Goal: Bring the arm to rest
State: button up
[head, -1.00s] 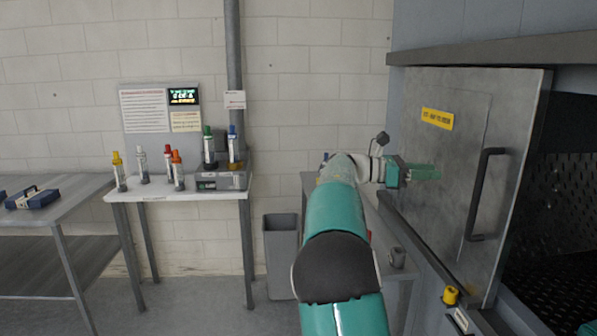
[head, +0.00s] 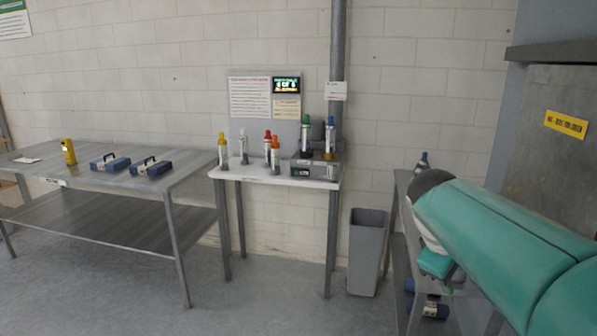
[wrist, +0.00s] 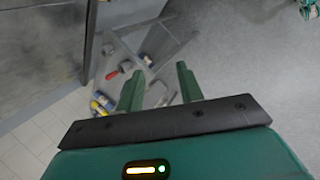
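My arm (head: 500,230) is green and reaches in from the right edge of the head view, over a small metal side table. In the wrist view my gripper (wrist: 159,84) has its two green fingers spread apart. Nothing shows between them but the background, with the side table and floor below.
The side table (wrist: 180,45) holds small items, including a red one (wrist: 125,67). A grey bin (head: 367,250) stands left of it. A white table (head: 325,183) bears several colored-cap bottles. A metal bench (head: 195,178) holds two blue cases. Floor at front left is clear.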

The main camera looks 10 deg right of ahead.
jog(key=s+a+f+m+t+y, duration=0.1)
jog(key=s+a+f+y, duration=0.1)
jog(key=a, duration=0.5)
jog(key=s+a+f+m+t+y, duration=0.1)
jog(key=s+a+f+m, duration=0.1)
jog(key=s+a, duration=0.3)
jog(key=s+a+f+m+t+y, duration=0.2)
jog(key=s+a+f, duration=0.1)
jog(key=a, duration=0.6)
jog(key=shift+s+a+f+y, duration=0.15)
jog(key=shift+f+y, duration=0.15)
jog(key=shift+f, duration=0.05)
jog(key=shift+d+m, duration=0.25)
jog(key=shift+m, duration=0.05)
